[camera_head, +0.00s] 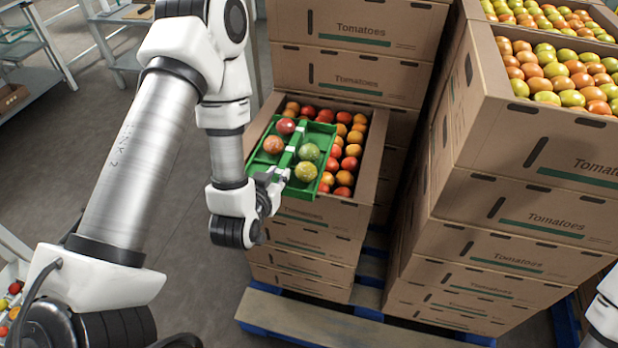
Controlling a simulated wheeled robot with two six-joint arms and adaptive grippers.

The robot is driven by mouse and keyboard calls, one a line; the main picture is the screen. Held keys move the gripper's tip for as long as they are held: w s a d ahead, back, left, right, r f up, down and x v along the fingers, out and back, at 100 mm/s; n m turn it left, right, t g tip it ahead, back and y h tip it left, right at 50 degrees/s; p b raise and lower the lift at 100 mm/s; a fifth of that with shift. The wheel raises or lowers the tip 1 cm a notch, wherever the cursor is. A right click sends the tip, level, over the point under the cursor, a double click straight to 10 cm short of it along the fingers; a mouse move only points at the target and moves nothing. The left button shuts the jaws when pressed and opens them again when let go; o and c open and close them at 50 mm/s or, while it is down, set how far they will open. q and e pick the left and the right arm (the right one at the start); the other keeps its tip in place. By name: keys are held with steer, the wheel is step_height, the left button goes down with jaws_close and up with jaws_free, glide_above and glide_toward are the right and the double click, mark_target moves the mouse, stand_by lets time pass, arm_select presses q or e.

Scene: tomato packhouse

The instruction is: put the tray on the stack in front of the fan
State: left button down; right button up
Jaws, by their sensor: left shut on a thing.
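I cannot tell whether the tray touches those tomatoes. No fan can be made out. My right gripper is out of view; only a bit of my right arm shows at the lower right edge.
A taller stack of Tomatoes boxes (510,215) stands close on the right, its top boxes full of tomatoes. More boxes (355,75) rise behind the tray. A blue pallet with a wooden board (330,318) lies below. Grey shelving (35,75) stands at the left, with free floor before it.

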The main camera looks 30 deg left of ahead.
mark_target(307, 159)
arm_select(q)
steer(key=w+b, duration=0.1)
steer(key=w+d+b, duration=0.1)
steer(key=w+b, duration=0.1)
steer(key=shift+w+f, duration=0.15)
steer(key=shift+f, duration=0.05)
steer(key=w, duration=0.1)
steer(key=w+d, duration=0.1)
steer(key=w, duration=0.1)
steer(key=w+d+p, duration=0.1)
steer(key=w, duration=0.1)
steer(key=shift+w, duration=0.15)
steer(key=f, duration=0.4)
steer(key=shift+w, duration=0.2)
steer(key=c, duration=1.4)
jaws_free()
steer(key=shift+s, duration=0.15)
steer(key=o, duration=0.3)
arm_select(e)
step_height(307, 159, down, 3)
arm_select(q)
steer(key=shift+o, duration=0.2)
